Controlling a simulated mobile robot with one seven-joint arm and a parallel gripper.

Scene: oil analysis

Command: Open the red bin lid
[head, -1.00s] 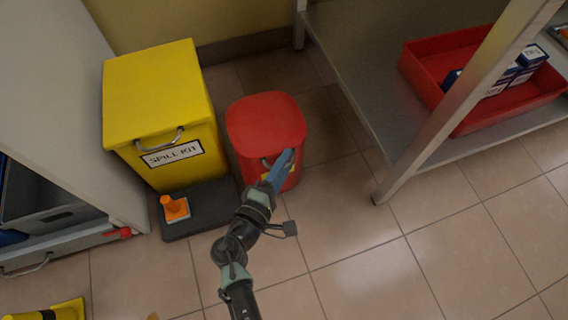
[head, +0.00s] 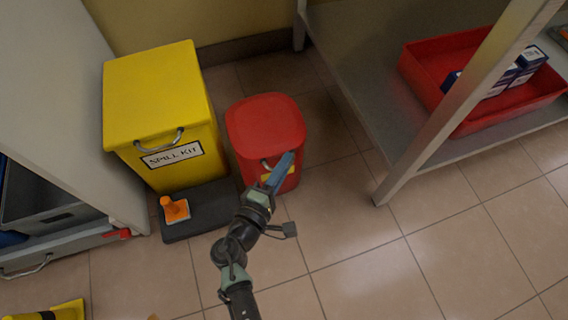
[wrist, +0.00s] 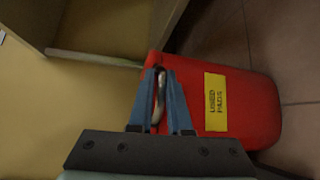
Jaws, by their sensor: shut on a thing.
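The red bin (head: 247,172) stands on the floor, right of the yellow box. Its red lid (head: 265,122) looks shut. A grey handle (head: 265,163) is on its front. In the wrist view the bin (wrist: 255,105) shows a yellow "USED PADS" label (wrist: 215,102). My gripper (head: 289,157) is at the bin's front, by the handle. In the wrist view the blue fingers of my gripper (wrist: 161,76) are shut on the handle (wrist: 159,97), which lies between them. The fingers partly hide it.
A metal shelf (head: 350,75) holding a red tray (head: 490,115) is to the right. The tiled floor (head: 400,265) in front is clear.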

